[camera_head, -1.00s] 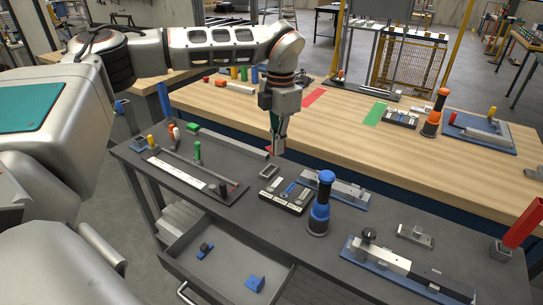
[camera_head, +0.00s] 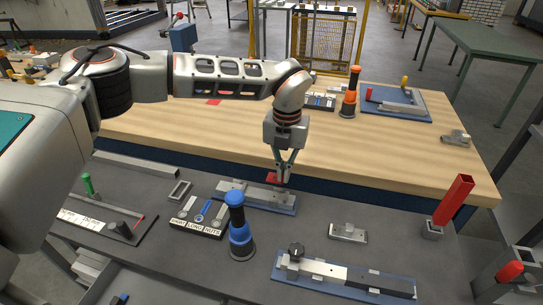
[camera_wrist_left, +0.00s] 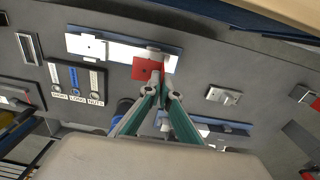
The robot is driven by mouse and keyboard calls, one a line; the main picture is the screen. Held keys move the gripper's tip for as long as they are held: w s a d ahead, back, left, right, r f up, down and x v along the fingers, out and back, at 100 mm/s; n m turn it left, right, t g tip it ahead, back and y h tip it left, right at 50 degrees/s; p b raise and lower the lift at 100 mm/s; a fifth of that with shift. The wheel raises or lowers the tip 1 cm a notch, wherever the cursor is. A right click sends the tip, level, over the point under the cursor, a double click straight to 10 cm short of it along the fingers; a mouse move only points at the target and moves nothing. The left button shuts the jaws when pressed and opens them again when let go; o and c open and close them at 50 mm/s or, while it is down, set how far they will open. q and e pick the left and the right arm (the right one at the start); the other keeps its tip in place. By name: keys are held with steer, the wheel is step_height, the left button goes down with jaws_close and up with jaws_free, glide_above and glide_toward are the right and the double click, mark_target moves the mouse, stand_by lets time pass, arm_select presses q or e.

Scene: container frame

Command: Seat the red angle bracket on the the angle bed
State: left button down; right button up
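My left gripper (camera_head: 284,178) points down from the upper middle of the head view, its fingers closed on the red angle bracket (camera_head: 273,178). In the left wrist view the bracket (camera_wrist_left: 146,69) is a flat red piece with a small dark hole, at the gripper's fingertips (camera_wrist_left: 162,88). It overlaps the right part of a fixture with grey blocks on a blue plate (camera_head: 257,199), which looks like the angle bed and also shows in the wrist view (camera_wrist_left: 115,47). I cannot tell whether bracket and fixture touch. My right gripper is out of view.
A blue-black post (camera_head: 239,228) stands in front of the fixture. A labelled tray (camera_head: 198,217) lies to its left. A grey block (camera_head: 348,233) and a long blue-based fixture (camera_head: 343,275) lie to the right. A red square tube (camera_head: 454,200) stands upright at the far right.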

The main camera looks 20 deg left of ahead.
arm_select(q)
steer(key=shift+s+f, duration=0.15)
steer(key=shift+f, duration=0.3)
steer(key=shift+f+b, duration=0.25)
steer(key=shift+b, duration=0.15)
steer(key=shift+f+b, duration=0.4)
steer(key=shift+f, duration=0.35)
steer(key=shift+f+b, duration=0.4)
steer(key=shift+f, duration=0.35)
steer(key=shift+f+b, duration=0.3)
steer(key=shift+f, duration=0.2)
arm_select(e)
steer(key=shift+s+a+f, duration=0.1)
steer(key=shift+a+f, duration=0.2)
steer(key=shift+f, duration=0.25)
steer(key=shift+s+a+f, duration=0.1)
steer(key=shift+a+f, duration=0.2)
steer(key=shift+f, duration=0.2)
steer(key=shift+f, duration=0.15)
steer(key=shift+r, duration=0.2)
arm_select(q)
steer(key=shift+f, duration=0.65)
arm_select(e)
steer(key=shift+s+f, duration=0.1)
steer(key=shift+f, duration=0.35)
